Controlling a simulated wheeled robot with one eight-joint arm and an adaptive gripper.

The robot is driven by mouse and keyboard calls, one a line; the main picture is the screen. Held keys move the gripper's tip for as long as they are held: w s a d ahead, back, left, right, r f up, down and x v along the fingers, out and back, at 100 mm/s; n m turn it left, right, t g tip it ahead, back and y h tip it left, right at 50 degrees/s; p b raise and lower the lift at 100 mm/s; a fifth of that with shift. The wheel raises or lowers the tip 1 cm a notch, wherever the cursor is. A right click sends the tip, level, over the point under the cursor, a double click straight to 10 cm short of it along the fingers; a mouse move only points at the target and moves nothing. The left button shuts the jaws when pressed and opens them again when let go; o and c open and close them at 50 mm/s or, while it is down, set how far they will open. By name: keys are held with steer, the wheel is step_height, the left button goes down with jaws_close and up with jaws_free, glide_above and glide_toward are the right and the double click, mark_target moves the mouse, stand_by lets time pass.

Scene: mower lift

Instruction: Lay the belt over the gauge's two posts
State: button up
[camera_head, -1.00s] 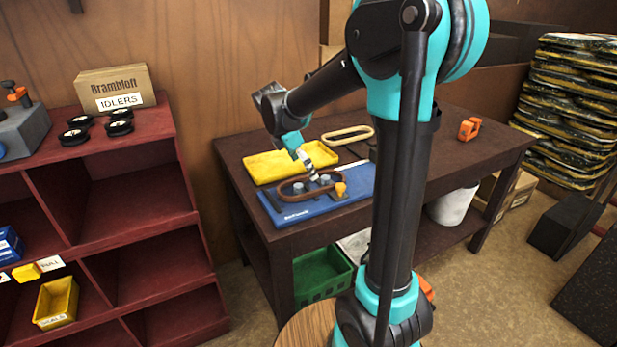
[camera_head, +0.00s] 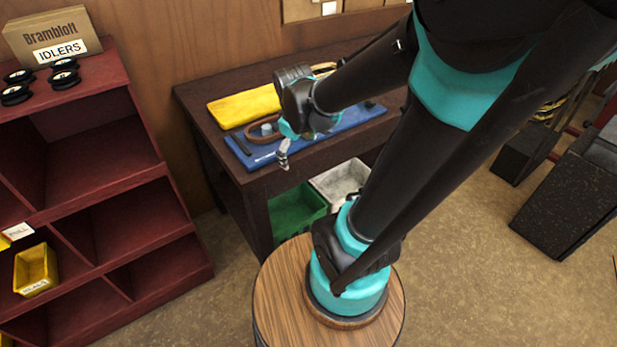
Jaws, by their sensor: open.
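The blue gauge board (camera_head: 340,126) lies on the dark workbench. A brown belt (camera_head: 250,134) is on the board, and one grey post (camera_head: 267,129) shows inside its loop. My arm hides the belt's right part and the other post, so I cannot tell how the belt sits there. My gripper (camera_head: 283,160) is open and points down at the board's front edge, to the right of and nearer than the visible belt end. I see nothing in it.
A yellow mat (camera_head: 243,106) lies behind the board. A cream loop (camera_head: 323,69) is partly hidden behind my arm. A green crate (camera_head: 297,212) and a pale crate (camera_head: 341,183) stand under the bench. A red shelf (camera_head: 100,200) stands at left.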

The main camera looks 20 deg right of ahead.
steer(key=s+d+f+m+t+y, duration=0.1)
steer(key=s+f+m, duration=0.4)
steer(key=s+m, duration=0.2)
steer(key=shift+s+f, duration=0.2)
steer(key=shift+f, duration=0.2)
